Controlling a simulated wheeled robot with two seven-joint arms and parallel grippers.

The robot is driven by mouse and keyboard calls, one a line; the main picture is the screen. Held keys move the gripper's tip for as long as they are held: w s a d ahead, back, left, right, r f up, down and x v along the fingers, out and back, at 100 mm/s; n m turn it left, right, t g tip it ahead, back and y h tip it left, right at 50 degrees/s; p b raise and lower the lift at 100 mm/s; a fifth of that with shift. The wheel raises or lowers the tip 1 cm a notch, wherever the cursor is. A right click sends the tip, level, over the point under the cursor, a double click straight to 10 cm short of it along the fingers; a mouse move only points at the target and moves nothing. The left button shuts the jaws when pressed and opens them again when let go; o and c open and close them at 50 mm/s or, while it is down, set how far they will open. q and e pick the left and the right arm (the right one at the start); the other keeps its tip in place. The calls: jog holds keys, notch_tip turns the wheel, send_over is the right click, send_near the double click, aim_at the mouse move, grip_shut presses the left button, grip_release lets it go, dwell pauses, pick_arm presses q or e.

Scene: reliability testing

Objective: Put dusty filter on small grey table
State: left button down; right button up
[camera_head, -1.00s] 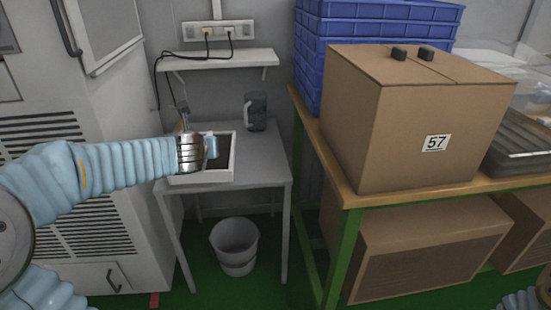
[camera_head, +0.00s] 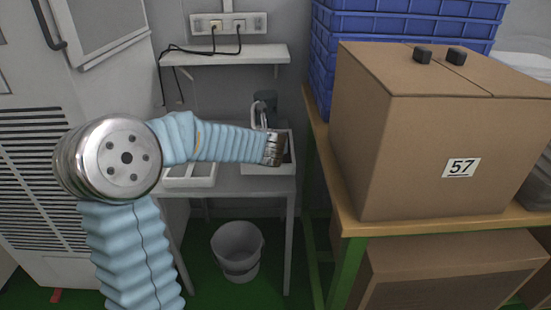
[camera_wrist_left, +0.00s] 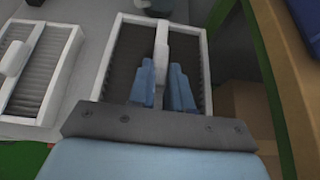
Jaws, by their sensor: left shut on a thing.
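The dusty filter (camera_head: 266,169), a white frame with a dark fill, is at the right side of the small grey table (camera_head: 240,184). It also shows in the left wrist view (camera_wrist_left: 208,70). My left gripper (camera_head: 278,150) is shut on its pale upright handle (camera_wrist_left: 161,55), with the blue fingers (camera_wrist_left: 163,85) on either side. I cannot tell whether the filter touches the tabletop. A second white-framed filter (camera_head: 190,182) with lighter grey pleats lies on the table to its left and shows in the wrist view (camera_wrist_left: 30,85). My right gripper is not in view.
A jug (camera_head: 265,99) stands at the table's back, partly hidden by my arm. A wall shelf (camera_head: 230,54) with cables hangs above. A bucket (camera_head: 237,250) is below the table. A green-legged bench (camera_head: 350,225) with box 57 (camera_head: 405,150) stands close on the right.

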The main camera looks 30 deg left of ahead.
pick_arm(q)
jog(key=shift+w+d+f, duration=0.3)
jog(key=shift+w+f, duration=0.25)
jog(key=shift+f, duration=0.2)
jog(key=f, duration=0.4)
jog(key=shift+w+d+b, duration=0.2)
jog(key=shift+w+b, duration=0.2)
jog(key=c, duration=1)
grip_release()
jog(key=shift+o, duration=0.2)
